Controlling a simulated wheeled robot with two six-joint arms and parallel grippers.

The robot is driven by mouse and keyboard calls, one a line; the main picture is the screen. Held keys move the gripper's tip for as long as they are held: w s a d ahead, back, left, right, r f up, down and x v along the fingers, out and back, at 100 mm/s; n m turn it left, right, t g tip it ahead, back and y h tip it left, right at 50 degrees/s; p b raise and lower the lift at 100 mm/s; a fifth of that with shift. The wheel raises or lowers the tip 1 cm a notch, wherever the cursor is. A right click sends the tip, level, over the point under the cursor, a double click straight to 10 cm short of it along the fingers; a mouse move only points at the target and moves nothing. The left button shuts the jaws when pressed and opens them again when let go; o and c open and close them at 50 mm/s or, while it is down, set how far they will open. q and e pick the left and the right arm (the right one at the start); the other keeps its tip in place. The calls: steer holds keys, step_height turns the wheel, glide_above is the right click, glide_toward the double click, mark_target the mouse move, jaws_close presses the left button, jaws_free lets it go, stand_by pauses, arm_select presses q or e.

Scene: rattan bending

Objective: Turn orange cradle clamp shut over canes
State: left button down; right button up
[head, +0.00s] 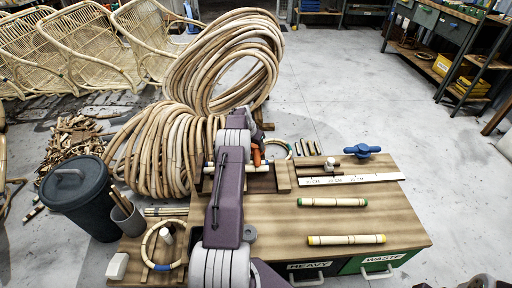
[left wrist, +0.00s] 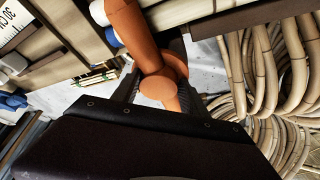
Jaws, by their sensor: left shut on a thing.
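The orange clamp (head: 257,157) shows just right of my left arm at the back of the workbench. It fills the upper middle of the left wrist view (left wrist: 137,35), with a round orange end. My left gripper (left wrist: 158,92) is shut on this orange end. The arm hides much of the gripper and clamp in the head view. Pale canes (head: 240,167) lie across the brown wooden cradle (head: 262,184), beside the clamp. Whether the clamp touches the canes cannot be told. My right gripper is not in view.
A white ruler (head: 352,180), a green-banded cane bundle (head: 333,202) and a yellow-banded bundle (head: 346,240) lie on the workbench (head: 400,215). A blue-handled tool (head: 362,151) is behind the ruler. Large rattan coils (head: 165,150) stand behind, and a dark bin (head: 78,195) stands left.

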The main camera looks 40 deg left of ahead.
arm_select(q)
steer(key=shift+a+m, duration=0.2)
steer(key=shift+m, duration=0.1)
steer(key=c, duration=0.6)
jaws_free()
steer(key=shift+d+r, duration=0.1)
steer(key=p+v, duration=0.3)
steer(key=v, duration=0.6)
steer(key=shift+p, duration=0.4)
